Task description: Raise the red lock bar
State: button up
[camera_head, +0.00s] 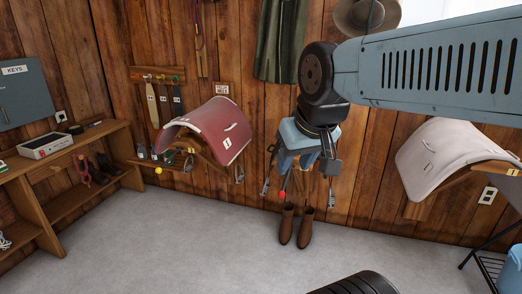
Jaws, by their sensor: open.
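A red saddle (212,135) on a wooden rack is at left, with a yellow ball (158,170) below it. A pale saddle (450,150) is at right. Brown boots (287,224) stand below the red knob. Wooden shelving (48,207) lines the left. The grey floor (180,245) is mostly clear.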

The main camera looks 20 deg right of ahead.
aim_at(282, 194)
jog(key=z, duration=0.15)
jog(key=i, duration=0.15)
jog(key=u, duration=1.45)
jog(key=k, duration=1.65)
jog(key=z, duration=1.5)
jog(key=i, duration=1)
jog(key=z, duration=0.05)
